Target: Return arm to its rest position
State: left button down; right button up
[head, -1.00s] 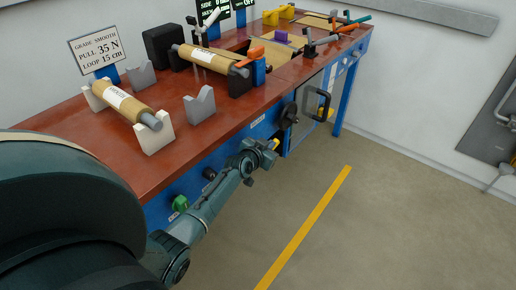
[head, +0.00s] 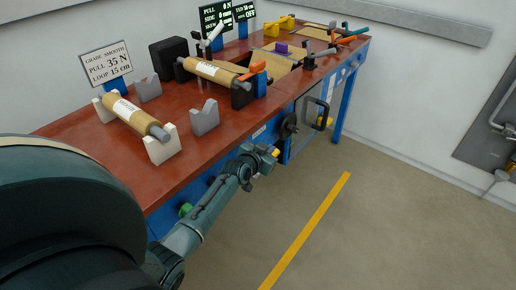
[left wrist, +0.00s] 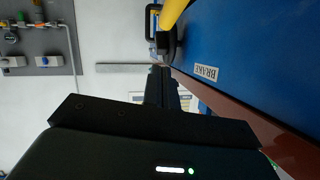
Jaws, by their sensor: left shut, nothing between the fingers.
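My left arm reaches in from the lower left in the head view, along the front of the bench. My left gripper (head: 268,153) is beside the blue bench front, below the red top's edge and left of the black handle (head: 288,127). Its dark fingers (left wrist: 161,88) show in the left wrist view; they are shut and empty. A yellow part (head: 276,153) shows right at the gripper in the head view; I cannot tell whether they touch. My right gripper is in neither view.
The red bench top (head: 95,128) carries a brown roll (head: 130,114) on white cradles, a second roll (head: 212,72) and grey V-blocks. A green knob (head: 185,210) sits on the front. The floor right of the yellow line (head: 305,235) is clear.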

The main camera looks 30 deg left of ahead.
pick_arm(q)
jog(key=r+v, duration=0.1)
jog(key=v, duration=0.6)
jog(key=shift+r+p, duration=0.2)
jog(key=shift+p, duration=0.15)
jog(key=s+d+f+g+h, duration=0.1)
jog(key=s+d+f, duration=0.3)
jog(key=s+d, duration=0.5)
jog(key=s+d+f+m+g+h, duration=0.1)
jog(key=s+d+f+g+h, duration=0.1)
jog(key=s+d, duration=0.8)
jog(key=s+f+h, duration=0.1)
jog(key=s+f, duration=0.1)
jog(key=s, duration=0.2)
jog(key=shift+s+d, duration=0.25)
jog(key=shift+s, duration=0.15)
jog(key=c, duration=2.2)
grip_release()
